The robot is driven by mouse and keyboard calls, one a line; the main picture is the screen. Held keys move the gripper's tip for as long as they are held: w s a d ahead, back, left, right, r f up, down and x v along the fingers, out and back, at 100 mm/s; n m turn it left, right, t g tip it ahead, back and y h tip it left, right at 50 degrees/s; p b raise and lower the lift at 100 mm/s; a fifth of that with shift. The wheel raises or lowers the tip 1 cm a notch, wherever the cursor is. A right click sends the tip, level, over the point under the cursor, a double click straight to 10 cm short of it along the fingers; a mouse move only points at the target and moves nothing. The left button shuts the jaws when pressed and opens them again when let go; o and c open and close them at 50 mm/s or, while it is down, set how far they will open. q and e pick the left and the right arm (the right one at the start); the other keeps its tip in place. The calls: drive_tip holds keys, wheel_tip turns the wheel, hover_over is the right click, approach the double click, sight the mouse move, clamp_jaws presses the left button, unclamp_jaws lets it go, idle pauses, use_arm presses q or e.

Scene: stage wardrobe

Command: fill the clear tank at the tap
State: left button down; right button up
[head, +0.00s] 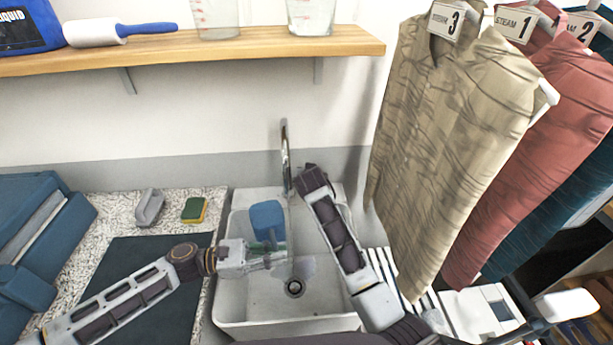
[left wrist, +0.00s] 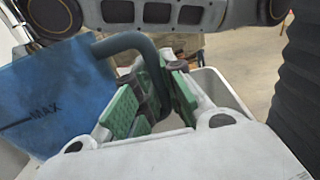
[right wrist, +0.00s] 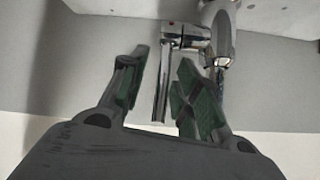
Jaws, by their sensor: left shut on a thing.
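The tank (head: 267,217) hangs over the left half of the white sink (head: 325,318); it looks blue and see-through. In the left wrist view the tank (left wrist: 45,100) shows a MAX mark and a dark curved handle (left wrist: 130,43). My left gripper (head: 270,258) is shut on that handle, with green pads on both sides (left wrist: 152,88). The chrome tap (head: 285,150) stands at the back of the sink, right of the tank. My right gripper (right wrist: 162,68) is open, its fingers apart, with the tap (right wrist: 163,85) showing between them. Whether it touches the tap, I cannot tell.
A shelf (head: 200,52) with measuring jugs (head: 311,15) is above. Hanging shirts (head: 450,130) crowd the right side, near my right arm. A sponge (head: 194,210) and a grey brush-like item (head: 149,207) lie on the speckled counter left of the sink.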

sight(285, 235)
drive_tip(key=v, duration=0.7)
idle(0.3)
idle(0.3)
use_arm(q)
drive_tip(key=w+d, duration=0.5)
drive_tip(key=shift+w+d, duration=0.15)
drive_tip(key=shift+w, duration=0.1)
drive_tip(key=shift+w+d+r, duration=0.1)
drive_tip(key=shift+w+d, duration=0.1)
drive_tip(key=shift+w, duration=0.1)
use_arm(e)
drive_tip(key=shift+f, duration=0.1)
